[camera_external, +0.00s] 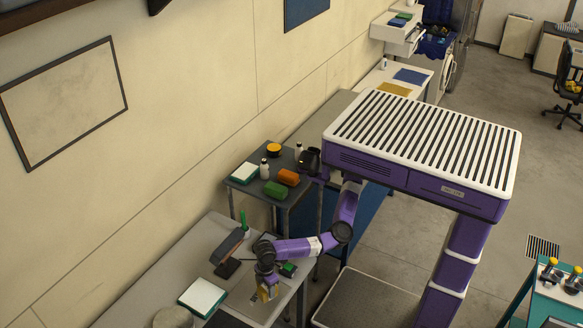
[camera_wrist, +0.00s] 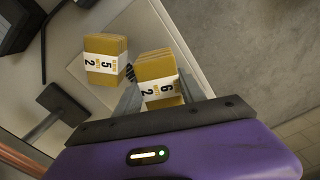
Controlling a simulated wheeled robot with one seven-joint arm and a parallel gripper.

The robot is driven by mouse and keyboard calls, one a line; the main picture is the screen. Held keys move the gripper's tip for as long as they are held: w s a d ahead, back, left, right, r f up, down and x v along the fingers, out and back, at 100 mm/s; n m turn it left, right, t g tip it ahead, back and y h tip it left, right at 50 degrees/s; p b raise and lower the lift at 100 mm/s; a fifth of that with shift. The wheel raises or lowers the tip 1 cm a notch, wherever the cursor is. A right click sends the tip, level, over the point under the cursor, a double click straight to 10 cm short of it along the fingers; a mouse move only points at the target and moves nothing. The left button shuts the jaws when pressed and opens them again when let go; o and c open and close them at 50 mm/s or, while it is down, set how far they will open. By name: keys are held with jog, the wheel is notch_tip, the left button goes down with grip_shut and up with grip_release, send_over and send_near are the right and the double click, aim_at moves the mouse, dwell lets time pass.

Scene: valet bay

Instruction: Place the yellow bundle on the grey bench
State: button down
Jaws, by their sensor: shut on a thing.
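My gripper (camera_external: 266,281) is low over the near end of the light grey bench top (camera_external: 150,270). In the wrist view my gripper (camera_wrist: 161,96) is shut on a yellow bundle (camera_wrist: 157,68), with a finger on either side of its white band. The band reads 6 and 2. A second yellow bundle (camera_wrist: 105,47), banded 5 and 2, rests just left of it on a pale surface. In the external view the held bundle (camera_external: 269,291) is small and partly hidden. I cannot tell whether it touches the surface below.
A dark stand (camera_external: 229,246), a white pad (camera_external: 203,297) and a round pale object (camera_external: 173,318) are on the bench. A dark grey side table (camera_external: 245,190) behind holds a green bundle (camera_external: 275,190), an orange bundle (camera_external: 288,177), bottles and a dark pot (camera_external: 309,159).

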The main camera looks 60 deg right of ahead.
notch_tip(320, 180, up, 15)
jog(key=w+d+r+m+p, duration=0.1)
jog(key=w+d+m+p, duration=0.1)
jog(key=w, duration=0.5)
jog(key=w+d+r+m+p, duration=0.2)
jog(key=w+m+p, duration=0.1)
jog(key=w+p, duration=0.4)
jog(key=w+d+r+m+p, duration=0.1)
jog(key=w+d+m+p, duration=0.1)
jog(key=w, duration=0.7)
jog(key=shift+r+m+p, duration=0.15)
jog(key=shift+m+p, duration=0.65)
jog(key=shift+p, duration=0.5)
jog(key=w+d+f+m+p, duration=0.4)
jog(key=w+d+m+p, duration=0.1)
jog(key=w+d, duration=0.7)
jog(key=f+b, duration=0.5)
jog(key=f, duration=0.1)
jog(key=f+b, duration=0.6)
jog(key=f, duration=0.1)
jog(key=w+a+f+b, duration=0.1)
jog(key=f+b, duration=0.5)
jog(key=shift+f, duration=0.4)
jog(key=shift+d+f, duration=0.1)
jog(key=shift+f, duration=0.05)
jog(key=c, duration=0.7)
grip_release()
